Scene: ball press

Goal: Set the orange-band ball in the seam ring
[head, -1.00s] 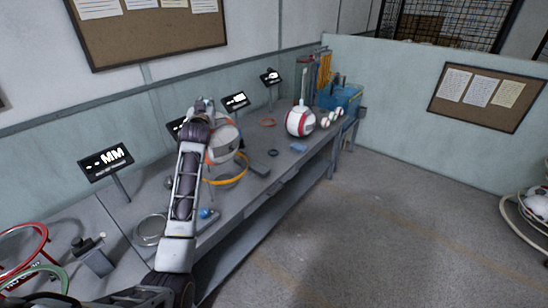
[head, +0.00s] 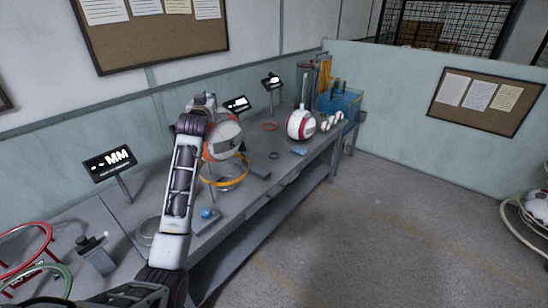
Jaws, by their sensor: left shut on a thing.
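A white ball with an orange band (head: 227,140) is held up above the bench, at the end of my left arm. My left gripper (head: 203,108) is shut on it; the fingertips are mostly hidden behind my own wrist. Just below the ball is a yellow-orange ring (head: 238,183) on a silvery stand, partly hidden by my arm. The ball appears apart from this ring. The picture does not label which ring is the seam ring. My right gripper is not in view.
A red-and-white ball (head: 300,125) stands farther back. A display sign (head: 110,163) rises at left.

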